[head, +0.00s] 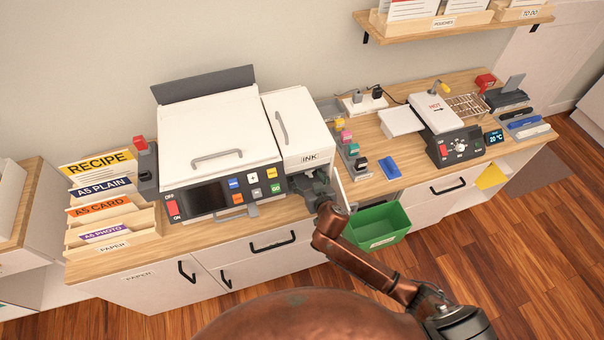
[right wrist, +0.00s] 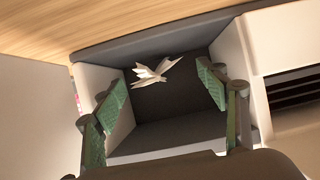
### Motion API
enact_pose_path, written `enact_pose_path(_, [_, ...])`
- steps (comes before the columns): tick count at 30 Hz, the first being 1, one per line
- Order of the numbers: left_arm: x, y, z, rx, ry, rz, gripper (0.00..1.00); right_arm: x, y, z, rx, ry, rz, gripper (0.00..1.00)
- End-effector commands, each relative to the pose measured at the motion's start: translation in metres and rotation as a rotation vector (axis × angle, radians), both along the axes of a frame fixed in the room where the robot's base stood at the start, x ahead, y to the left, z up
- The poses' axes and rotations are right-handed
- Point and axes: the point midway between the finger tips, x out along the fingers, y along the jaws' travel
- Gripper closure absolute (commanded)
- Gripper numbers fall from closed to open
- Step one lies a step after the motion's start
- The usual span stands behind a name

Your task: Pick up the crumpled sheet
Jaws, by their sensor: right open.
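The crumpled sheet (right wrist: 153,70) is a small, white, pointed piece of paper in the right wrist view. It lies inside a dark recess (right wrist: 178,95) with pale side walls. My right gripper (right wrist: 165,85) is open, with its green-padded fingers to either side of the sheet in the picture and apart from it. In the head view my right gripper (head: 316,186) is at the front of the ink compartment of the white printer (head: 222,130). The sheet is hidden in the head view. My left gripper does not show.
A green bin (head: 378,222) hangs at the counter front, right of my right gripper. A hot laminator-like machine (head: 440,120) stands farther right. Labelled paper holders (head: 108,205) stand at the left.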

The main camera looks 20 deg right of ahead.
Motion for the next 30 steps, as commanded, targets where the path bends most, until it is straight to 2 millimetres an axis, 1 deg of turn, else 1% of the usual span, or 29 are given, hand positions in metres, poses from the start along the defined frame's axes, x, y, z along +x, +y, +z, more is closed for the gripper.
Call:
enact_pose_path(3, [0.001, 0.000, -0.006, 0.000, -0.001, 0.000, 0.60, 0.017, -0.002, -0.008, -0.005, 0.000, 0.001, 0.33])
enact_pose_path(6, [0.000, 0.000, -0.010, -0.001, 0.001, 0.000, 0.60, 0.030, -0.001, -0.015, -0.004, 0.001, 0.002, 0.33])
enact_pose_path(10, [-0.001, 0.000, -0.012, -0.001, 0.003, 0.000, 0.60, 0.040, 0.000, -0.019, -0.002, 0.001, 0.003, 0.33])
enact_pose_path(17, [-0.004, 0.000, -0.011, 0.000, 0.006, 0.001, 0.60, 0.041, 0.000, -0.019, -0.001, 0.000, 0.003, 0.33])
enact_pose_path(26, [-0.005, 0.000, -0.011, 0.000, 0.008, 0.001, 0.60, 0.041, 0.000, -0.019, -0.001, 0.000, 0.003, 0.52])
enact_pose_path(30, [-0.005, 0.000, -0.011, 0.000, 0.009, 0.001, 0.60, 0.041, 0.000, -0.019, -0.001, 0.000, 0.003, 0.52])
